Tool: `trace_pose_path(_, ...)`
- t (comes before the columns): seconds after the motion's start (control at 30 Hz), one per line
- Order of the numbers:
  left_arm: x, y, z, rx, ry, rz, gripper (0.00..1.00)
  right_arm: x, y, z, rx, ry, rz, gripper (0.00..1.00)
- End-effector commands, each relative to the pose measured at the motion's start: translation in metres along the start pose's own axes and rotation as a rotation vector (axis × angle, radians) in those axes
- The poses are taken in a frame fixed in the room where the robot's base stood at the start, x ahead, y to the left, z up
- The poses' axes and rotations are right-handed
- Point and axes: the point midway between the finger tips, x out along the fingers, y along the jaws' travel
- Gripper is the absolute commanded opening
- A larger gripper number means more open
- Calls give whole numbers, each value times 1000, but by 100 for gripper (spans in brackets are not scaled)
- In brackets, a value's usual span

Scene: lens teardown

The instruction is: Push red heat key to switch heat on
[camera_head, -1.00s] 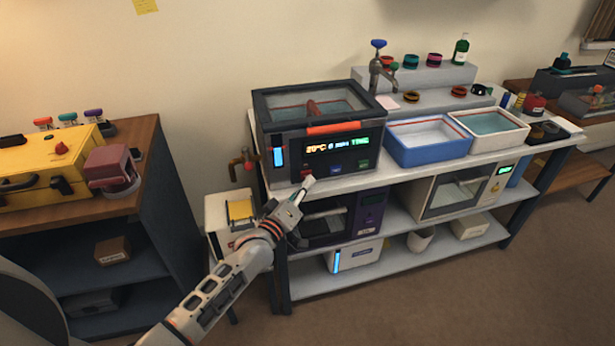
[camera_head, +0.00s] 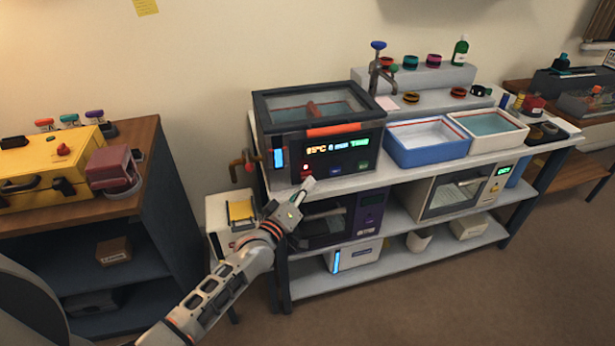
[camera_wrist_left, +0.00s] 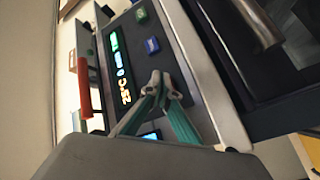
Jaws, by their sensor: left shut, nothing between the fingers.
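The dark bath unit (camera_head: 282,143) with a glass lid stands on the left end of the white bench. Its front panel has a lit display (camera_head: 337,146), a blue key (camera_head: 336,170) and a green key (camera_head: 363,165). The red heat key (camera_head: 306,174) is at the left of that row, and a small red lamp (camera_head: 305,167) glows there. My left gripper (camera_head: 309,183) is shut and empty, its tips at the red key. In the left wrist view the closed fingertips (camera_wrist_left: 160,80) cover the red key. I cannot tell whether they touch it. My right gripper is not in view.
A blue tray (camera_head: 400,157) and a white tray (camera_head: 519,136) stand right of the unit. A tap (camera_head: 377,70) rises behind it. A brown valve (camera_head: 243,166) sits at its left. A purple unit (camera_head: 370,216) is on the shelf below.

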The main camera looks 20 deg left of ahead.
Motion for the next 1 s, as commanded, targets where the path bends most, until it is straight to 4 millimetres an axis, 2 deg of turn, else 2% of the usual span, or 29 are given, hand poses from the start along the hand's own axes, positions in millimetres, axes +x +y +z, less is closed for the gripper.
trace_pose_path(0.23,-4,4,2,-1,-1,0,0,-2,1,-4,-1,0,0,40)
trace_pose_path(0.73,-35,26,25,-2,-1,-1,0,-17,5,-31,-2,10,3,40)
trace_pose_path(1.0,-42,30,31,0,0,0,0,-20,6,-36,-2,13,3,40)
